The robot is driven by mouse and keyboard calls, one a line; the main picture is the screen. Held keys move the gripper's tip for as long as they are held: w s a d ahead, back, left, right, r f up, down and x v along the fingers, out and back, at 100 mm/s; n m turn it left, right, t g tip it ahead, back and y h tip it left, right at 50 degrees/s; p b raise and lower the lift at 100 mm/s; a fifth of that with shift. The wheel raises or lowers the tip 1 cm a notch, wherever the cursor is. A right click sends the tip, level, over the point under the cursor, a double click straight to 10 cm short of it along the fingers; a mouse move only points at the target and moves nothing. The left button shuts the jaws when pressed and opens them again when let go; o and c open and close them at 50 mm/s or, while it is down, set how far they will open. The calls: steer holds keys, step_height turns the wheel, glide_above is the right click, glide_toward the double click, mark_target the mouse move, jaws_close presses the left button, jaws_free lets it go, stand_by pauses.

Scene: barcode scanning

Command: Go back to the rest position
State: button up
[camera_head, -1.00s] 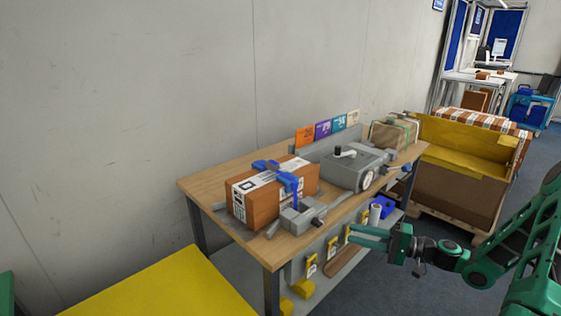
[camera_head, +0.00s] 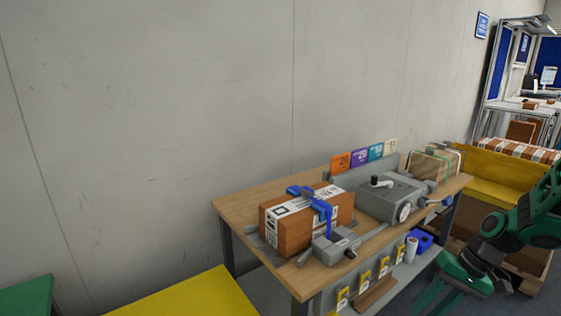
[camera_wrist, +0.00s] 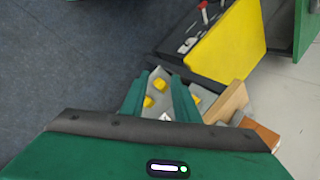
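My gripper (camera_wrist: 158,80) shows in the wrist view with its two green fingers apart and nothing between them. The lower shelf with yellow items lies beyond the fingers. In the head view my green arm is at the lower right, in front of the workbench (camera_head: 240,206), and the gripper end is partly cut off at the bottom edge. An orange-brown box (camera_head: 290,235) with white label strips sits on the bench under a blue clamp-like piece (camera_head: 322,208). My gripper is apart from it.
A grey device with a dial (camera_head: 392,196) and a brown parcel with green straps (camera_head: 432,163) stand on the bench. Coloured cards (camera_head: 360,157) stand behind. A yellow surface (camera_head: 190,297) is at lower left. A yellow-lined crate (camera_head: 495,175) stands right.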

steer(key=s+d+r+m+h, duration=0.1)
steer(key=s+d+r+h, duration=0.1)
steer(key=s+r, duration=0.4)
steer(key=s+d+r+m+h, duration=0.2)
steer(key=s+r, duration=0.5)
steer(key=s, duration=0.6)
steer(key=shift+s+d+m+h, duration=0.2)
steer(key=shift+d+m+h, duration=0.1)
steer(key=shift+d+h, duration=0.35)
